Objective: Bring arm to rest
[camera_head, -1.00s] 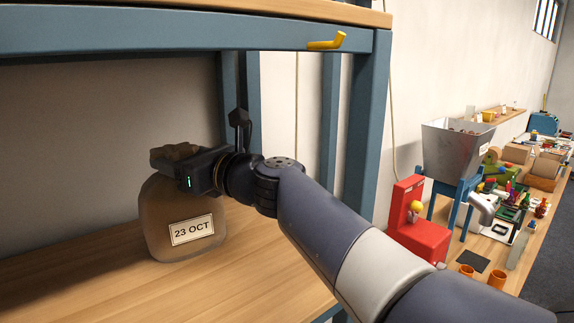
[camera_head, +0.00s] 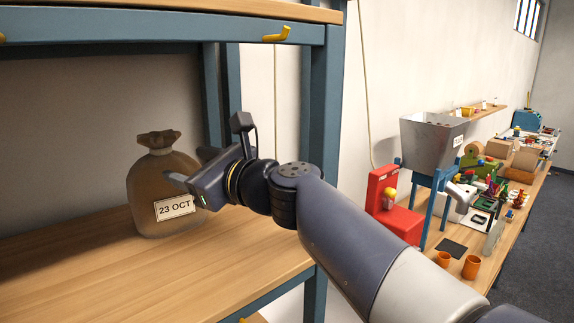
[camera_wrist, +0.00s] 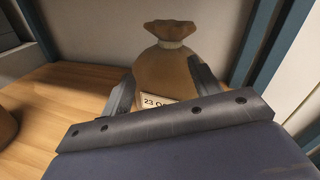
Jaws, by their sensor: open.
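My gripper (camera_head: 186,166) is open and empty. It is beside a tied brown bag (camera_head: 150,180) with a "23 OCT" label (camera_head: 175,208), in front of its right side in the head view. In the wrist view the bag (camera_wrist: 166,72) stands upright beyond my two spread fingers (camera_wrist: 160,82), with its gathered neck (camera_wrist: 170,30) above them. The fingertips are apart from the neck. My finger hides part of the label there.
The bag stands on a wooden shelf (camera_head: 100,275) of a blue-framed rack (camera_head: 318,130), with an upper shelf overhead. A brown rounded thing (camera_wrist: 5,127) is at the wrist view's left edge. A workbench with a metal hopper (camera_head: 430,140) and red machine (camera_head: 388,205) stands right.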

